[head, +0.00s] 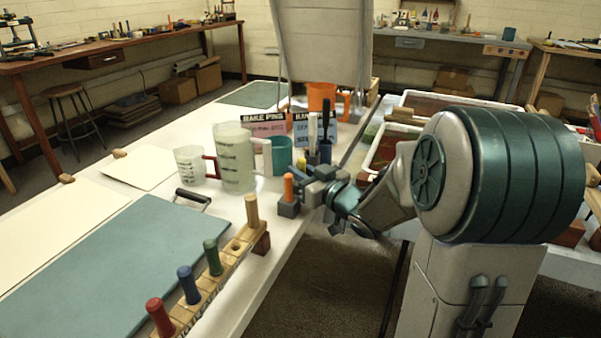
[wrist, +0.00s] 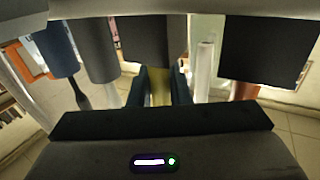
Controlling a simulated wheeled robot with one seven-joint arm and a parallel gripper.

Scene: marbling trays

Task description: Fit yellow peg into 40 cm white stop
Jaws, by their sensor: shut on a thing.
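My gripper (head: 316,189) is beside the right edge of the white table. In the wrist view its two dark fingers (wrist: 160,86) are shut on the yellow peg (wrist: 160,90). A dark block (wrist: 152,40) lies right beyond the peg; I cannot tell whether the peg sits in it. A wooden rack (head: 208,288) at the front holds red (head: 160,317), blue (head: 188,285), green (head: 213,257) and plain wood (head: 251,210) pegs. One empty hole (head: 236,246) shows between the green and wood pegs. I cannot make out which position is the 40 cm white stop.
An orange peg (head: 288,187) stands in a grey block (head: 288,208) close left of my gripper. Measuring jugs (head: 233,157), a teal cup (head: 282,155) and small signs (head: 265,130) stand behind. A teal board (head: 90,265) lies left of the rack. Trays (head: 385,148) stand at the right.

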